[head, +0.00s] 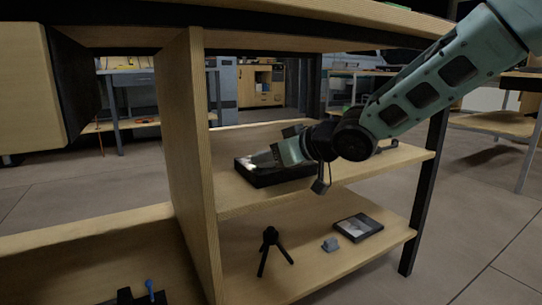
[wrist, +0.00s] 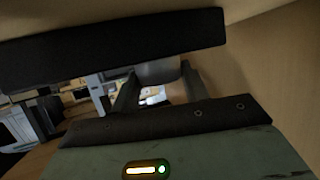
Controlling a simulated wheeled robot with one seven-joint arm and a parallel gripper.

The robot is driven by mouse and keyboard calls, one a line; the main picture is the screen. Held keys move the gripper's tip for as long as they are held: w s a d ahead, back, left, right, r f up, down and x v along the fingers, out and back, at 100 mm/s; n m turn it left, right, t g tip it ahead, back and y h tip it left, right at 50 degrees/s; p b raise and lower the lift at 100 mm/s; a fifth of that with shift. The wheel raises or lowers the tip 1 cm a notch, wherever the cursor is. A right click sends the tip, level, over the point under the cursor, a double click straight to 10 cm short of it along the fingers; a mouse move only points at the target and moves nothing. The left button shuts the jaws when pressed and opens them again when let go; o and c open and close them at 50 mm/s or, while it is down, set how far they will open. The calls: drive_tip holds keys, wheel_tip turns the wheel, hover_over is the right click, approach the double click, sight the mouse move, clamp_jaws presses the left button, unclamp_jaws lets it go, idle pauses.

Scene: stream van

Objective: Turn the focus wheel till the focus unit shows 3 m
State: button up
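A low black box (head: 258,180) lies on the middle shelf, with a lit patch at its left end; I cannot read any number there. In the wrist view, a long black body (wrist: 110,45) crosses the top, with a grey rounded part (wrist: 157,72) beneath it that looks like the focus wheel. My gripper (head: 270,157) reaches in from the right, low over the black box. Its two fingers, also in the wrist view (wrist: 159,72), stand apart with the grey part between their tips. I cannot tell whether they touch it.
An upright wooden panel (head: 190,150) stands left of the box. The lower shelf (head: 240,275) holds a small black tripod (head: 270,250), a small grey piece (head: 330,245) and a flat dark tray (head: 358,227). A wooden top closes the bay above.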

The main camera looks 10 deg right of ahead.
drive_tip(key=shift+s+a+f+m+t+h+b, duration=0.15)
drive_tip(key=shift+f+m+t+h+b, duration=0.35)
drive_tip(key=shift+b, duration=1.1)
drive_tip(key=shift+r+m+h+b, duration=0.4)
drive_tip(key=shift+m+b, duration=0.1)
drive_tip(key=o, duration=1)
drive_tip(key=shift+r, duration=0.1)
